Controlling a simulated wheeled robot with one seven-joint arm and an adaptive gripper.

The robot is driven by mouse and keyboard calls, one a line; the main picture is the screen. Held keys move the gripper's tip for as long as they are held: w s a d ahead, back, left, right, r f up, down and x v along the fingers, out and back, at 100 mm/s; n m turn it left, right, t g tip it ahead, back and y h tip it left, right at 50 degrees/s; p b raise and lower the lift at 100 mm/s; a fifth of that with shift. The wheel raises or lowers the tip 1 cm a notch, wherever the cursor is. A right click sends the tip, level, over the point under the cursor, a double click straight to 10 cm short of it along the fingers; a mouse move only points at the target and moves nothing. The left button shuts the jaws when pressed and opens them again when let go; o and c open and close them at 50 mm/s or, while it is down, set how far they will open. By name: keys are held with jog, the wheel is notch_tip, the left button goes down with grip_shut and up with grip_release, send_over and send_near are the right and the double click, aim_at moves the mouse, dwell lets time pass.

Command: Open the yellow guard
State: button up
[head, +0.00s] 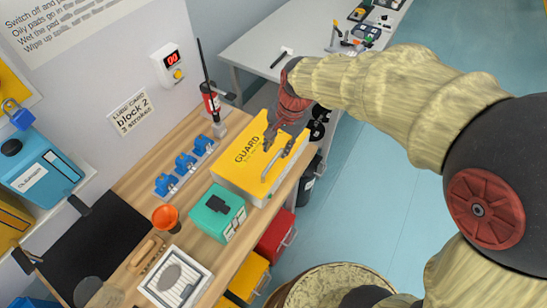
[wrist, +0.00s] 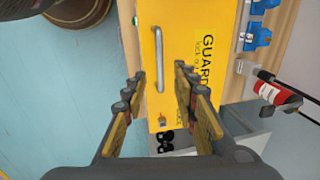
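The yellow guard (head: 232,173) is a box-like cover marked GUARD on the wooden bench, and it looks closed. A grey bar handle (head: 276,163) stands on its top, near the side away from the wall. My gripper (head: 279,143) is over the guard's far end, close to the handle. In the wrist view the guard (wrist: 205,15) fills the middle. There my gripper (wrist: 157,80) is open, and the lower end of the handle (wrist: 159,55) shows between its fingers. I see no contact; the height gap is hard to judge. The fingers hide part of the guard.
A teal box (head: 217,214), an orange funnel (head: 165,217) and several blue clamp-like parts (head: 186,163) are nearby on the bench. A red cylinder with a rod (head: 211,103) stands behind the guard. Red and yellow bins (head: 276,236) are below. The floor at right is clear.

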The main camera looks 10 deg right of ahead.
aim_at(272, 162)
jog(key=f, duration=0.2)
jog(key=f+b, duration=0.1)
jog(key=f, duration=0.2)
jog(key=a+f, duration=0.1)
jog(key=f, duration=0.1)
jog(key=shift+w+a+f+b, duration=0.1)
jog(key=shift+w+f+b, duration=0.05)
jog(key=shift+w+b, duration=0.25)
jog(key=shift+c, duration=0.2)
grip_shut()
dwell(0.4)
